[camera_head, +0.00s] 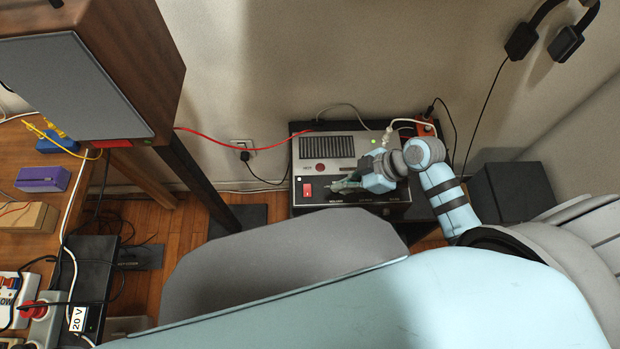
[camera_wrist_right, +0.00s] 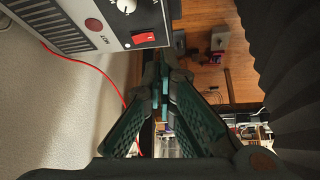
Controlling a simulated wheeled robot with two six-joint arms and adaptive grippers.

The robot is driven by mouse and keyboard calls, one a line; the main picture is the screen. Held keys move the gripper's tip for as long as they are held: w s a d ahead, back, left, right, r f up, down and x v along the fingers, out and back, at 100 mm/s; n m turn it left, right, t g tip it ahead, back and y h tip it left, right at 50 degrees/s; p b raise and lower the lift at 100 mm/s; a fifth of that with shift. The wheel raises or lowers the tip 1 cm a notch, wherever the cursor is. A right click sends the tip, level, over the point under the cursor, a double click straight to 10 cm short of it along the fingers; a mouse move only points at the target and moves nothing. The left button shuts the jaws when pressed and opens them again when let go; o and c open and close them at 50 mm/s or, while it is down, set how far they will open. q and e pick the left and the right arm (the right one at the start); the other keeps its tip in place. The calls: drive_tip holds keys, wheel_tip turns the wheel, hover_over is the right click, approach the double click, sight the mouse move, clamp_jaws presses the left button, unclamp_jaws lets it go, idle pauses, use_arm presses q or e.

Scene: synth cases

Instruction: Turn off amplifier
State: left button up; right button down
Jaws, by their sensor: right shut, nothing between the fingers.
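The amplifier (camera_head: 343,169) is a grey and black box against the wall in the head view. It also shows at the upper left of the right wrist view (camera_wrist_right: 112,27). Its red rocker switch (camera_head: 307,190) is near the left end of its front; it also shows in the wrist view (camera_wrist_right: 144,38). My right gripper (camera_head: 336,187) is shut and empty. Its fingertips are in front of the amplifier, just right of the red switch in the head view; I cannot tell whether they touch the box. My left gripper is not in view.
A wooden cabinet (camera_head: 150,50) on dark legs stands at left. A red cable (camera_head: 235,147) runs to the amplifier. A black box (camera_head: 510,193) stands at right. A workbench with several devices and cables is at far left.

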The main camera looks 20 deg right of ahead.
drive_tip(key=w+n, duration=0.1)
drive_tip(key=w+r+y, duration=0.1)
drive_tip(key=w+r+n+y, duration=0.1)
drive_tip(key=w, duration=0.1)
drive_tip(key=shift+w+r+n, duration=0.1)
drive_tip(key=shift+r+n, duration=0.1)
drive_tip(key=shift+n, duration=0.1)
drive_tip(key=b, duration=0.2)
hover_over(310, 186)
drive_tip(key=f, duration=0.7)
drive_tip(key=shift+s+a+f, duration=0.1)
drive_tip(key=shift+s, duration=0.2)
drive_tip(key=f, duration=0.2)
drive_tip(key=shift+w+f, duration=0.2)
drive_tip(key=shift+f, duration=0.2)
drive_tip(key=shift+f+b, duration=0.35)
drive_tip(key=shift+f, duration=0.2)
